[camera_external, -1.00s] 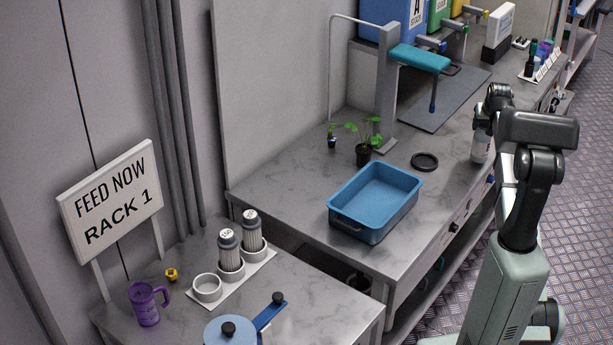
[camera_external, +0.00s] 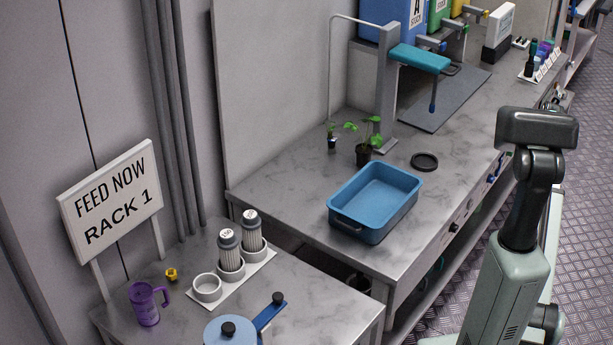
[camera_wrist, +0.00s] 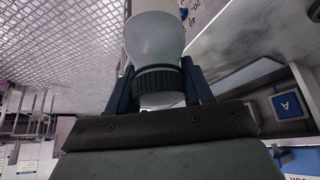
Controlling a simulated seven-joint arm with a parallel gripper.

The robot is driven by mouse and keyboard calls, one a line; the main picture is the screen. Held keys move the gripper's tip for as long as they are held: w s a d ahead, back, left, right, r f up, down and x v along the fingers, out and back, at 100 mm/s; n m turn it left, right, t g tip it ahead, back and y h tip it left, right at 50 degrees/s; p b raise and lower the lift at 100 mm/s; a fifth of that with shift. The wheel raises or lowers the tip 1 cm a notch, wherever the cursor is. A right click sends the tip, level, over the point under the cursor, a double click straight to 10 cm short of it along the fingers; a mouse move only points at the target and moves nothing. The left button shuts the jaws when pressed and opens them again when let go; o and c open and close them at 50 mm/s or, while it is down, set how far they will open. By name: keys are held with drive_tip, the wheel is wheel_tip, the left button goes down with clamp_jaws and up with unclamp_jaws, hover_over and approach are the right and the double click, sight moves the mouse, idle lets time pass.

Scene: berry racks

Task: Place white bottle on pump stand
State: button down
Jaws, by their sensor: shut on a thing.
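The white bottle (camera_wrist: 155,36) shows in the wrist view, with a dark ribbed collar near my gripper (camera_wrist: 161,80). The two dark blue fingers are shut on it, one on each side of the collar. In the external view my arm hides the gripper and the bottle. A grey stand (camera_external: 386,95) with a teal head and a dark hanging tube is on the bench; I cannot tell for sure that it is the pump stand. A black ring (camera_external: 424,162) lies on the bench in front of it.
A blue tray (camera_external: 374,203) sits near the bench's front edge. Small potted plants (camera_external: 363,154) stand behind it. A dark mat (camera_external: 445,98) lies right of the grey stand. Coloured boxes (camera_external: 437,14) line the back. The bench between ring and front edge is clear.

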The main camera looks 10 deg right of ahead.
sight(534, 162)
drive_tip(key=shift+s+m+h, duration=0.1)
drive_tip(key=shift+m+h, duration=0.2)
drive_tip(key=shift+m, duration=0.2)
drive_tip(key=shift+s+d+f+m+h, duration=0.15)
drive_tip(key=shift+s+m+h, duration=0.1)
drive_tip(key=shift+m, duration=0.25)
drive_tip(key=shift+s+d+f+m+h, duration=0.15)
drive_tip(key=shift+s+m, duration=0.1)
drive_tip(key=shift+m, duration=0.25)
drive_tip(key=s+m, duration=0.1)
drive_tip(key=s+a+m+g+h, duration=0.1)
drive_tip(key=s, duration=0.1)
drive_tip(key=s+a+m, duration=0.1)
drive_tip(key=shift+s, duration=0.3)
drive_tip(key=w+a+r+n+y, duration=0.1)
drive_tip(key=a+r+n, duration=0.1)
drive_tip(key=a, duration=1.3)
drive_tip(key=w+a+r+n+t, duration=0.1)
drive_tip(key=a+r+n, duration=0.1)
drive_tip(key=a, duration=1.3)
drive_tip(key=shift+w+a+n+y, duration=0.25)
drive_tip(key=shift+w+n+y, duration=0.15)
